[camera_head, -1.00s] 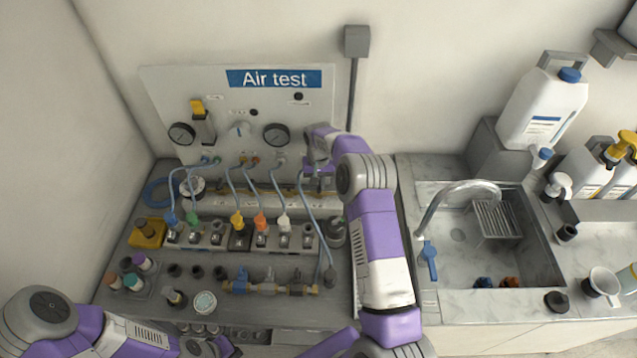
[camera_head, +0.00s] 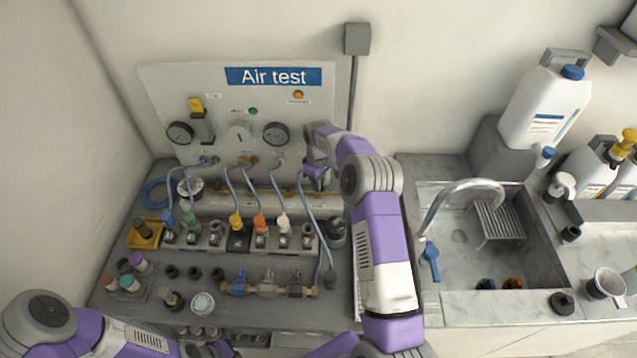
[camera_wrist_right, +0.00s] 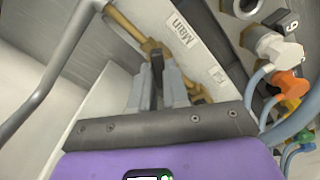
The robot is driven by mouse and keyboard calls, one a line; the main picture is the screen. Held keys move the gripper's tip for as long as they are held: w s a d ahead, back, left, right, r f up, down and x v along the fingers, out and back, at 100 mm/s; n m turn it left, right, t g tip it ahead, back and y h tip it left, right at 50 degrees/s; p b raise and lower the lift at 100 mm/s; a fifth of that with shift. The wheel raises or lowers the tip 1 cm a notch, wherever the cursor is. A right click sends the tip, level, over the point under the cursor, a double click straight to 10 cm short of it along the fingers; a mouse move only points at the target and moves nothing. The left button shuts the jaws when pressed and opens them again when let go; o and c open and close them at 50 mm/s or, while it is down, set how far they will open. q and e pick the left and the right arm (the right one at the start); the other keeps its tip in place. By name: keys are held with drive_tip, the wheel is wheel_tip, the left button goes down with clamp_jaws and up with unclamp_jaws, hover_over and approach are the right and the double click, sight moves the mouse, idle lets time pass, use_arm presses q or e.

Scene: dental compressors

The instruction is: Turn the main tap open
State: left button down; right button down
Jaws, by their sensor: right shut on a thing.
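The main tap (camera_wrist_right: 152,47) shows in the right wrist view as a brass fitting on a pipe, beside a white label reading "Main". My right gripper (camera_wrist_right: 158,82) is shut on its dark handle, which stands between the two grey fingers. In the head view my right gripper (camera_head: 315,176) is at the right end of the bench below the air test panel (camera_head: 215,82), and the arm hides most of the tap. A green light (camera_head: 253,111) and an orange light (camera_head: 298,95) are lit on the panel. My left arm is at the lower left; its fingers are not clear.
Blue hoses (camera_head: 305,205) hang from the panel close to my right gripper, down to a row of coloured connectors (camera_head: 237,222). A brass valve assembly (camera_head: 267,288) lies in front. A sink (camera_head: 460,240) with a faucet is right of my right arm.

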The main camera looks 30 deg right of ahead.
drive_tip(key=n, duration=0.6)
drive_tip(key=shift+n, duration=0.3)
idle(0.5)
drive_tip(key=c, duration=1.1)
unclamp_jaws()
wheel_tip(320, 180, up, 8)
drive_tip(key=shift+f, duration=0.2)
